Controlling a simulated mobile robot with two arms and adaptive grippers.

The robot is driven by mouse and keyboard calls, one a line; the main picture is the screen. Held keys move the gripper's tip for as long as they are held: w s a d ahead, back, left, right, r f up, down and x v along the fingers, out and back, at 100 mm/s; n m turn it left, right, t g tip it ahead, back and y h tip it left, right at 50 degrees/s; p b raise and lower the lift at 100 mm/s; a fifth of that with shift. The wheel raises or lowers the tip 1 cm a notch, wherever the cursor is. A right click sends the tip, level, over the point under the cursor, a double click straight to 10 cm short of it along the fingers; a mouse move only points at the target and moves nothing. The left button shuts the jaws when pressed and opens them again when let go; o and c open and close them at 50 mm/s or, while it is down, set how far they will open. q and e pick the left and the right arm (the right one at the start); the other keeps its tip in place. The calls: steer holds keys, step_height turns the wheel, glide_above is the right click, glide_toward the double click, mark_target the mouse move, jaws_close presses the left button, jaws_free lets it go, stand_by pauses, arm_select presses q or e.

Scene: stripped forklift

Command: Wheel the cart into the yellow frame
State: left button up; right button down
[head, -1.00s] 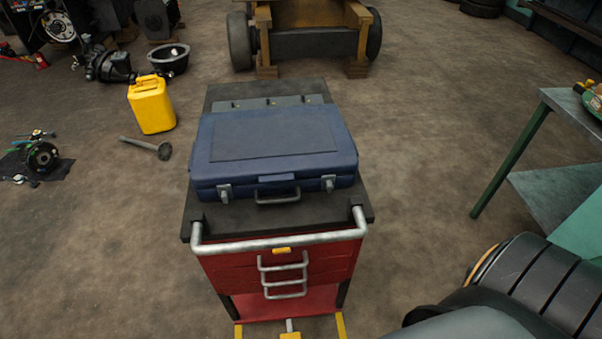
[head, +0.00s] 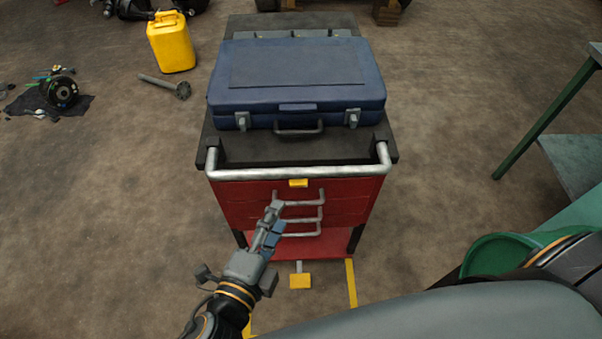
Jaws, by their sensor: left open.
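The red cart (head: 235,203) has a black top and drawers facing me. A silver push bar (head: 330,171) runs across its near edge. A blue case (head: 297,80) lies shut on the top. My left gripper (head: 272,222) is open and empty, in front of the drawer handles and below the push bar; I cannot tell if it touches a handle. My right gripper is out of view. Yellow strips (head: 351,284) mark the floor at the cart's near base, possibly part of the yellow frame; my body hides the rest. A yellow pedal (head: 299,281) sits low in front.
A yellow jerrycan (head: 171,44), a hammer-like tool (head: 165,86) and a dark mat with parts (head: 58,97) lie on the floor at left. A green-legged table (head: 548,115) stands at right. A green round container (head: 493,255) is at lower right. Floor beside the cart is clear.

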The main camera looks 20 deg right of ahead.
mark_target(299, 177)
arm_select(q)
steer(key=p+x, duration=0.1)
steer(key=x, duration=1.2)
steer(key=shift+w+d+r+p, duration=0.15)
steer(key=shift+w+d+p, duration=0.1)
steer(key=shift+w+p, duration=0.1)
jaws_close()
